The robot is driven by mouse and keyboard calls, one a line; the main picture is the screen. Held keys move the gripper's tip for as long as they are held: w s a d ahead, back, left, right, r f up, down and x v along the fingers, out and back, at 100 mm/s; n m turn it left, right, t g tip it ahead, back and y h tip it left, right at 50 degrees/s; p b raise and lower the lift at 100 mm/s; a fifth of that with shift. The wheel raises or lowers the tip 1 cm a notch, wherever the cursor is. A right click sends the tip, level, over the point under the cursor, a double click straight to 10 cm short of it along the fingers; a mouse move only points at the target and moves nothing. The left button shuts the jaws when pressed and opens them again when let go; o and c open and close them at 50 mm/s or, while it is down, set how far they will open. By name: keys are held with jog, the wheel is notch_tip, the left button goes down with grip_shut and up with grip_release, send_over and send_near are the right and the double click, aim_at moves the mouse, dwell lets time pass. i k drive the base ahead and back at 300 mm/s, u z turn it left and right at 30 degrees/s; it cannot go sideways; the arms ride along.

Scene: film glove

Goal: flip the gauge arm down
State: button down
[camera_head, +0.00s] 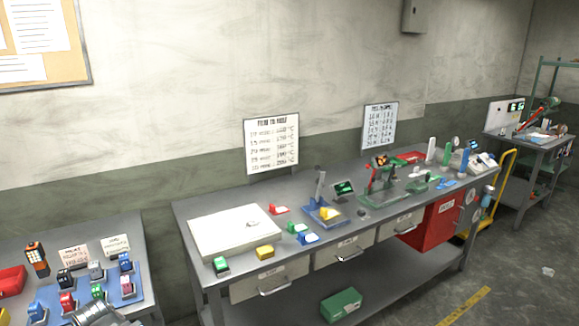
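A blue-based fixture (325,217) stands near the middle of the long grey workbench. A grey arm (320,187) rises from its back and stands upright; it looks like the gauge arm. A yellow block (328,213) sits on the blue base, in front of the arm. A small dark display (344,188) with green marks stands just right of it. A grey ribbed metal part (96,312) at the bottom left edge looks like the end of my arm, far from the fixture. Its fingers cannot be made out.
The long workbench (190,215) holds a white board (234,230), small coloured blocks and a green stand (376,197). A side table (135,222) with coloured blocks stands at left. A yellow cart (506,172) stands at right. Floor in front right is open.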

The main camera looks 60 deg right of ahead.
aim_at(320, 181)
jog(key=k, duration=1.2)
jog(key=z, duration=0.75)
jog(key=i, duration=1)
